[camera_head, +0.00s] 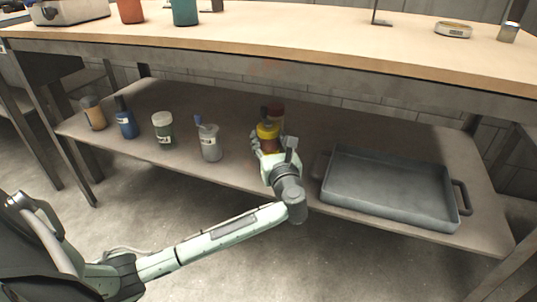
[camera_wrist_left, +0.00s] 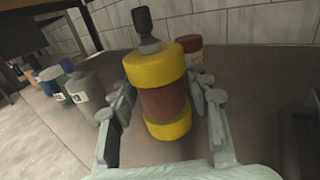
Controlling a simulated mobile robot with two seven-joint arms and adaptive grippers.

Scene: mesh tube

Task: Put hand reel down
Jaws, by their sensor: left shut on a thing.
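The hand reel (camera_head: 267,131) has yellow ends, a dark red middle and a black handle on top. My left gripper (camera_head: 268,148) is over the lower shelf (camera_head: 240,172), between the grey bottle and the tray. In the left wrist view the reel (camera_wrist_left: 166,103) stands upright between the two fingers, and the gripper is shut on it. The reel's lower end is close to the shelf surface; I cannot tell whether it touches. My right gripper is not in view.
A red container (camera_head: 277,112) stands right behind the reel. A grey bottle (camera_head: 210,145), a dark green jar (camera_head: 163,130), a blue bottle (camera_head: 125,120) and an orange container (camera_head: 94,114) stand to the left. A grey tray (camera_head: 390,185) lies right. The worktop (camera_head: 290,42) overhangs the shelf.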

